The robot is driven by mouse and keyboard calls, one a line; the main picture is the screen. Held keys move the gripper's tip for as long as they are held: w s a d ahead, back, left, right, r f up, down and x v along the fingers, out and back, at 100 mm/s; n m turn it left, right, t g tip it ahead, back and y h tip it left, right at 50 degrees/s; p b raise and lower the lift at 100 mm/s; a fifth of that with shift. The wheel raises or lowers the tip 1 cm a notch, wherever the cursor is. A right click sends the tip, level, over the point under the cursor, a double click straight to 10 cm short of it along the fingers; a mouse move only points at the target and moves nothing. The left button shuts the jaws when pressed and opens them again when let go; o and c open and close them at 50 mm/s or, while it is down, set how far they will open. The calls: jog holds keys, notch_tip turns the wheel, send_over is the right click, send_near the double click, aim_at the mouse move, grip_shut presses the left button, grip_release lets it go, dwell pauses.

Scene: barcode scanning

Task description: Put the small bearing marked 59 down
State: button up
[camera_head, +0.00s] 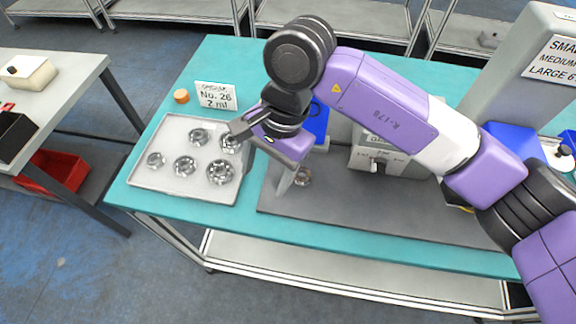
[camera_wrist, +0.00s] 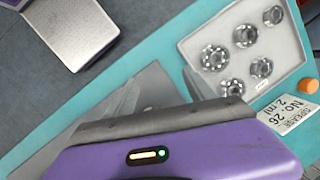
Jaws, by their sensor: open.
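A small metal bearing (camera_head: 302,177) lies on the dark grey mat (camera_head: 345,215), near its left end. No number can be read on it, so I cannot tell whether it is the one marked 59. My gripper (camera_head: 289,183) points down just left of the bearing, with a pale finger beside it. The gripper is open; whether a finger touches the bearing cannot be told. In the wrist view my purple gripper body hides most of the space between the fingers, and only a small metallic bit shows above its edge.
A white tray (camera_head: 143,184) with several bearings stands left on the teal table (camera_head: 185,215). Behind it are a "No. 26" sign (camera_head: 215,96) and an orange cap (camera_head: 181,96). A grey device (camera_head: 380,160) and a blue bin (camera_head: 316,122) stand behind the mat. The mat's front is clear.

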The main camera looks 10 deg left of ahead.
aim_at(302, 174)
jog(key=w+d+h, duration=0.1)
jog(key=w+d, duration=0.1)
jog(key=w+d+t, duration=0.1)
jog(key=w+d, duration=0.1)
jog(key=w+d+t+h, duration=0.1)
jog(key=w+d, duration=0.1)
jog(key=shift+w+r+h, duration=0.3)
jog(key=shift+s+d+f+p, duration=0.15)
jog(key=shift+f+p, duration=0.5)
jog(key=shift+f, duration=1.15)
jog(key=shift+s+d+f+p, duration=0.1)
jog(key=shift+f+p, duration=0.5)
jog(key=shift+f, duration=1.2)
grip_shut()
